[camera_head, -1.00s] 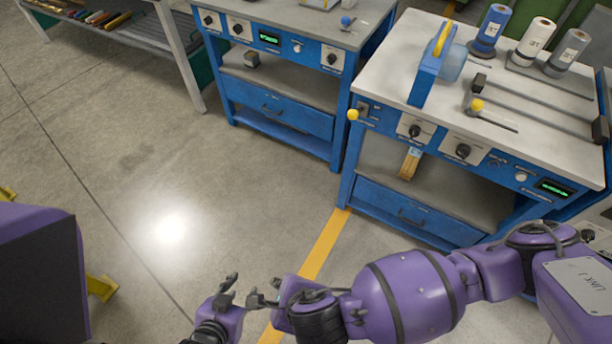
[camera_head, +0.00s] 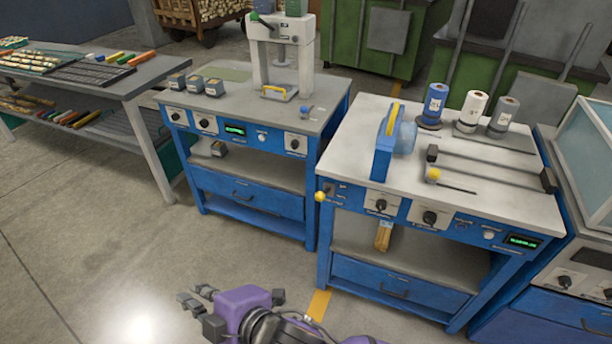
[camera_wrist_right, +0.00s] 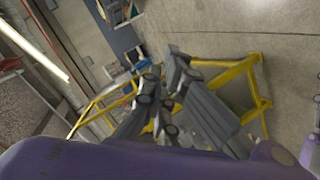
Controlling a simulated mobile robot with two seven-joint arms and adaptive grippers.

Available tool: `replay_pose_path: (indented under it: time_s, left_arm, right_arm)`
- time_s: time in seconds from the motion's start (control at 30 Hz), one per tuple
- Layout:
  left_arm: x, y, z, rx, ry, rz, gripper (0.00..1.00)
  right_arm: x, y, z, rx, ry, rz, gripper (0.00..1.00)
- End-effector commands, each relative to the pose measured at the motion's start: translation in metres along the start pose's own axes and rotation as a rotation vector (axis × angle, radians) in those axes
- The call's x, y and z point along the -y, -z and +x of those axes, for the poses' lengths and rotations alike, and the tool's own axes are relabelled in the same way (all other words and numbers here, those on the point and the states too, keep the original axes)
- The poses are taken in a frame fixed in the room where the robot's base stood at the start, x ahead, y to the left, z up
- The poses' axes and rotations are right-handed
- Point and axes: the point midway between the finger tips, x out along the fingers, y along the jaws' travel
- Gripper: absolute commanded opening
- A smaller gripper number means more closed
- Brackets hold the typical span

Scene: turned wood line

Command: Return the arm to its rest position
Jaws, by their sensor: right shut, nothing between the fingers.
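My right gripper (camera_head: 196,297) shows at the bottom of the head view, at the end of the purple arm (camera_head: 245,302). It is over the open floor in front of the blue workstations. Its fingers are shut with nothing between them. In the right wrist view the grey fingers (camera_wrist_right: 163,78) are close together and empty, with a yellow frame beyond them. Much of the right arm is below the head view's edge. My left gripper does not show.
A blue workstation (camera_head: 345,269) with a grey top stands at the right. Another (camera_head: 246,207) bears a white press (camera_head: 283,55). A grey rack table (camera_head: 120,88) is at the left. The yellow frame (camera_wrist_right: 232,73) shows in the wrist view. Floor at the lower left is clear.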

Motion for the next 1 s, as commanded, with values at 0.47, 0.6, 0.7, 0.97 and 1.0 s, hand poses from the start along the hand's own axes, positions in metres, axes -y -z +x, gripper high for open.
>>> replay_pose_path:
  time_s: [0.47,0.6,0.7,0.97,1.0]
  left_arm:
    - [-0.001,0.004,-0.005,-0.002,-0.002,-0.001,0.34]
    - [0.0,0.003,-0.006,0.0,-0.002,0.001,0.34]
    - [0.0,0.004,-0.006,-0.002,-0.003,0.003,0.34]
    - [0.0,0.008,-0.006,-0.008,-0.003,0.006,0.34]
    - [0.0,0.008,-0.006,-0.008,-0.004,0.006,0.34]
  right_arm:
    - [0.074,-0.265,-0.157,0.4,-0.555,1.238,0.0]
    - [0.145,-0.302,-0.224,0.575,-0.619,1.334,0.0]
    - [0.192,-0.311,-0.264,0.682,-0.638,1.386,0.0]
    - [0.255,-0.298,-0.306,0.8,-0.623,1.454,0.0]
    - [0.257,-0.297,-0.307,0.804,-0.621,1.456,0.0]
